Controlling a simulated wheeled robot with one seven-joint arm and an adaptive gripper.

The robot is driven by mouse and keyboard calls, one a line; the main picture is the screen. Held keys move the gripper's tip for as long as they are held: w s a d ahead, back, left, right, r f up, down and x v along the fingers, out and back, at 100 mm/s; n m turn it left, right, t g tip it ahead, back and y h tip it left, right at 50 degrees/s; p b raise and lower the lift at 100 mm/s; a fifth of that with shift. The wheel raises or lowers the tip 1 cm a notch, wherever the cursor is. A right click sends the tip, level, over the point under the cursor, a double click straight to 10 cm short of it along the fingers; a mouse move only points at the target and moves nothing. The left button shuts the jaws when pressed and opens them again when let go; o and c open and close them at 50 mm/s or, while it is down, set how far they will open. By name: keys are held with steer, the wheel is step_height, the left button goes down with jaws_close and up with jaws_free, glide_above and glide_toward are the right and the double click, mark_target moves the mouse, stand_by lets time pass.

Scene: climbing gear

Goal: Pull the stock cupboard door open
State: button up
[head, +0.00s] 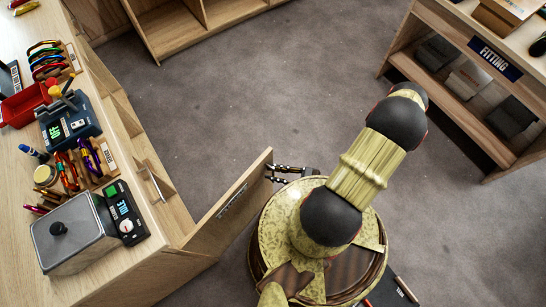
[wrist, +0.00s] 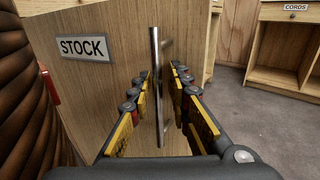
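The stock cupboard door (head: 228,208) is a pale wooden panel standing swung out at an angle from the counter front in the head view. In the wrist view the door (wrist: 100,90) fills the left and middle, with a STOCK label (wrist: 83,48) and an upright metal bar handle (wrist: 155,48). My gripper (head: 284,172) is at the outer face of the door near its free edge. In the wrist view my gripper (wrist: 160,75) has its fingers apart, one on each side of the handle, with gaps visible. Contact with the bar is not clear.
A FITTING shelf (head: 425,82) stands at right, a CORDS unit (wrist: 287,45) beyond the door. The grey floor (head: 235,100) between is clear.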

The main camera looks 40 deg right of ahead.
steer(key=shift+o, duration=0.3)
steer(key=v, duration=1.2)
steer(key=shift+c, duration=1)
